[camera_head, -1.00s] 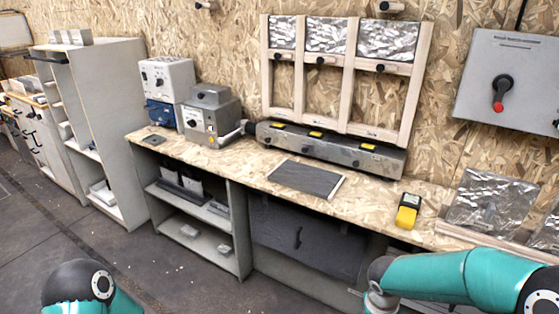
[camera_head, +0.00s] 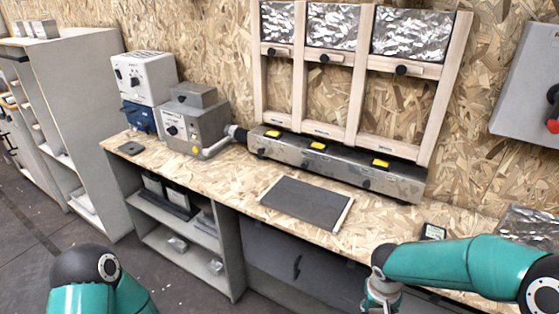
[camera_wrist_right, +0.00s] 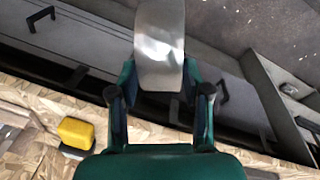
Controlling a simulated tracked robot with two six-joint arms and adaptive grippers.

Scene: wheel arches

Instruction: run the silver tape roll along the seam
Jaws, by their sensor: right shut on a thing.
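My right gripper (camera_wrist_right: 160,85) is shut on a shiny silver piece, which looks like the silver tape roll (camera_wrist_right: 160,40), in the right wrist view. It sticks out past the fingertips, over the dark cabinet front below the bench. In the head view my right arm comes in at lower right, and its fingers and the roll are hidden or out of frame. A wooden frame (camera_head: 358,100) with silver foil panels (camera_head: 410,35) across its top stands against the back wall. I cannot pick out a seam. My left gripper is out of view; only part of the left arm shows.
The chipboard bench (camera_head: 240,172) carries a grey machine (camera_head: 195,125), a long metal bar unit (camera_head: 335,165) with yellow labels and a dark mat (camera_head: 305,203). A yellow tool (camera_wrist_right: 75,133) lies near the bench edge. A grey wall box (camera_head: 530,85) hangs at right.

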